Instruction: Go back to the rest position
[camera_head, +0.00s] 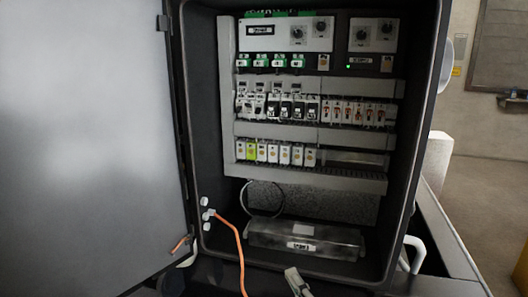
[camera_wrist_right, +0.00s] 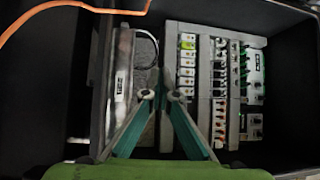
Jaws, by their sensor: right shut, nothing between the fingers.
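My right gripper (camera_head: 297,280) shows at the bottom edge of the head view, in front of the open cabinet (camera_head: 178,75) and below its clear-covered box (camera_head: 305,238). In the right wrist view its two teal fingers (camera_wrist_right: 163,95) slant in toward each other. The gripper is shut with nothing between the fingers. Most of the right arm is hidden below the head view. My left gripper is not seen in either view.
The grey cabinet door (camera_head: 85,130) stands open at the left. Rows of breakers (camera_head: 280,107) and dials (camera_head: 360,34) fill the cabinet. An orange cable (camera_head: 238,240) hangs from its lower left and also crosses the top left of the wrist view (camera_wrist_right: 70,5). Open floor (camera_head: 480,200) lies at the right.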

